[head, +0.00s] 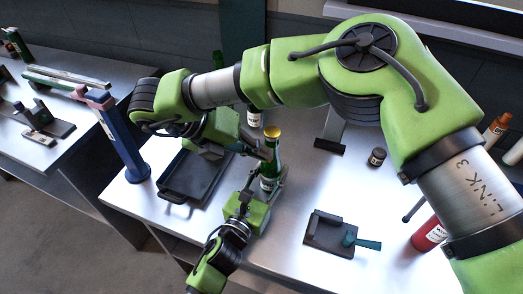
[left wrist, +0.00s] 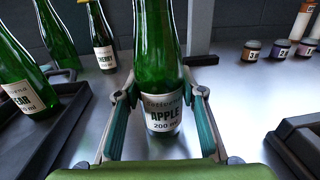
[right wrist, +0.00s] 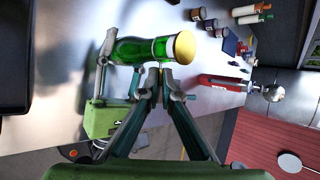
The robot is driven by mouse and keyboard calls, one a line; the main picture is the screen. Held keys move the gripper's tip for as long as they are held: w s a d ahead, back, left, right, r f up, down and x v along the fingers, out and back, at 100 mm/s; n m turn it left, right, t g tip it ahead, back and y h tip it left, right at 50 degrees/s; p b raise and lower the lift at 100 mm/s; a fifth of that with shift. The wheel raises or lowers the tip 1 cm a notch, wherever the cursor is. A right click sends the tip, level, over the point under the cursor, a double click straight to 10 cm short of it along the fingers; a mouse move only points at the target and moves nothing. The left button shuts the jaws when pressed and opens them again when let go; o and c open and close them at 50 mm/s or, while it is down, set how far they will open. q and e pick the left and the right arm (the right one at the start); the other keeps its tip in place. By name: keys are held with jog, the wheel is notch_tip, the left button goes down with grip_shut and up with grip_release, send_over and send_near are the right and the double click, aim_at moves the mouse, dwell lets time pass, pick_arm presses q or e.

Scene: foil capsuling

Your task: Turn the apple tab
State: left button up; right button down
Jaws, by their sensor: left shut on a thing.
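The apple bottle (head: 271,168) is green glass with a gold cap (head: 272,131) and stands upright on the table. Its APPLE label faces the left wrist view (left wrist: 163,112). My left gripper (head: 265,188) is shut around the bottle's body, one finger on each side. My right gripper (head: 262,151) is at the bottle's neck, just below the cap. In the right wrist view its fingertips (right wrist: 157,80) are close together beside the gold cap (right wrist: 184,48). I cannot make out the tab, or whether anything is between these fingertips.
A dark tray (head: 190,184) lies left of the bottle; the left wrist view shows a pear bottle (left wrist: 22,92) there and a cherry bottle (left wrist: 102,40) behind. A dark block with a teal handle (head: 330,233) lies front right. A blue post (head: 122,145) stands at the table's left edge.

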jog(key=c, duration=2.3)
grip_release()
notch_tip(320, 180, up, 10)
